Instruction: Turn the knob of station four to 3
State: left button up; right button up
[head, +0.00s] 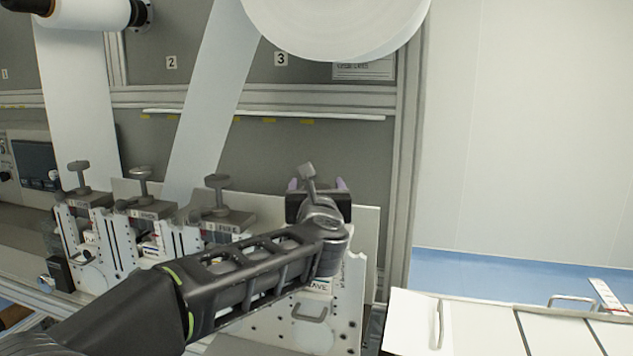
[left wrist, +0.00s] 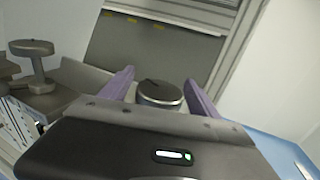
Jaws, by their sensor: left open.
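The station four knob (head: 308,171) stands at the right end of the row of stations. In the left wrist view it is a grey round knob (left wrist: 160,95) with a short dark mark on its top. My left gripper (head: 317,184) is open, with one purple finger on each side of the knob. In the left wrist view a gap shows between each fingertip and the knob; contact lower down is hidden by the gripper body. My left forearm covers much of the station four body (head: 349,290). No scale numbers are readable by the knob.
The station three knob (head: 217,182), station two knob (head: 142,175) and station one knob (head: 78,168) stand to the left, near my arm. A large white roll (head: 335,25) hangs above. A white cabinet top (head: 470,325) is at the lower right.

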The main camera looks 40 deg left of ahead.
pick_arm(q)
jog(key=shift+w+a, duration=0.25)
jog(key=shift+w, duration=0.05)
jog(key=shift+c, duration=0.4)
jog(key=c, duration=1.3)
jog(key=shift+o, duration=0.2)
